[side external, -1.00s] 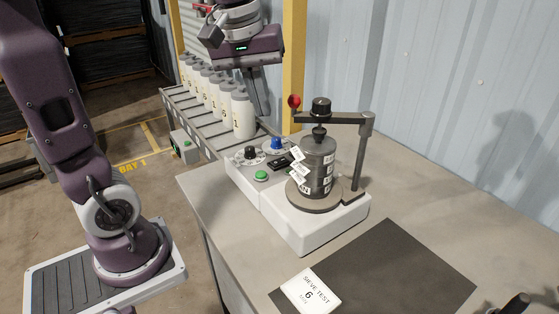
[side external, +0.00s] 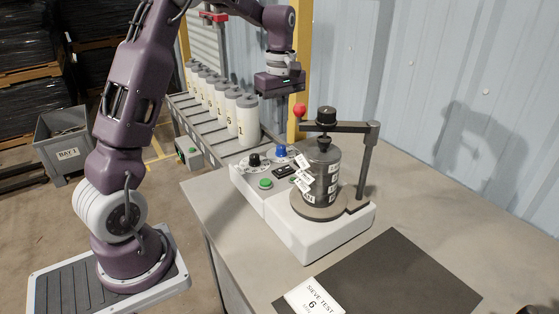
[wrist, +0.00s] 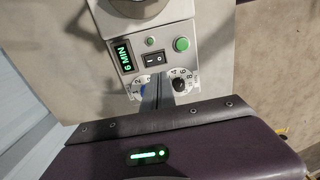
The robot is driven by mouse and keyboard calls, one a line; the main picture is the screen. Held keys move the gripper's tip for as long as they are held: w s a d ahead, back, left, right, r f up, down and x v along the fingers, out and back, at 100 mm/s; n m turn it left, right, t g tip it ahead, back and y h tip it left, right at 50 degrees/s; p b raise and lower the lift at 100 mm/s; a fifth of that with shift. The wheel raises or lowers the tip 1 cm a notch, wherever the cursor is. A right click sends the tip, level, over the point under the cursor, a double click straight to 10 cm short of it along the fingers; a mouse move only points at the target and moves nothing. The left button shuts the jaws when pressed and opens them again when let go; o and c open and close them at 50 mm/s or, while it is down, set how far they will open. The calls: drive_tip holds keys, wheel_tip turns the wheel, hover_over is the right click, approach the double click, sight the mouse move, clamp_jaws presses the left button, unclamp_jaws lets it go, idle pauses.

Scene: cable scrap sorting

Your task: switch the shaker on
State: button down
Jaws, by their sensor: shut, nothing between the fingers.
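The shaker (side external: 325,236) is a white base with a stack of sieves (side external: 321,178) under a clamp arm (side external: 345,127). In the wrist view its panel has a black rocker switch (wrist: 155,58), a lit display (wrist: 125,57) reading 6 MIN, a green button (wrist: 181,44) and a small green light (wrist: 150,41). A blue knob (side external: 280,151) and a black knob (side external: 254,160) sit on numbered dials at the panel's far end. My gripper (wrist: 159,85) is shut and empty, above the panel between the two dials. Its fingertips are hard to see in the side view.
A red ball handle (side external: 299,111) on the clamp arm stands close to my gripper. Several white bottles (side external: 247,120) stand on a roller conveyor behind. A dark mat (side external: 395,280) and a card (side external: 313,297) reading SIEVE TEST 6 lie in front. The table's right side looks clear.

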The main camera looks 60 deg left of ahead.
sight(280, 170)
wheel_tip(280, 170, down, 11)
idle(0.3)
drive_tip(key=shift+s+f, duration=0.1)
drive_tip(key=shift+f, duration=0.15)
idle(0.4)
drive_tip(key=shift+w+r, duration=0.25)
drive_tip(key=shift+w, duration=0.55)
drive_tip(key=shift+r, duration=0.15)
wheel_tip(280, 170, up, 14)
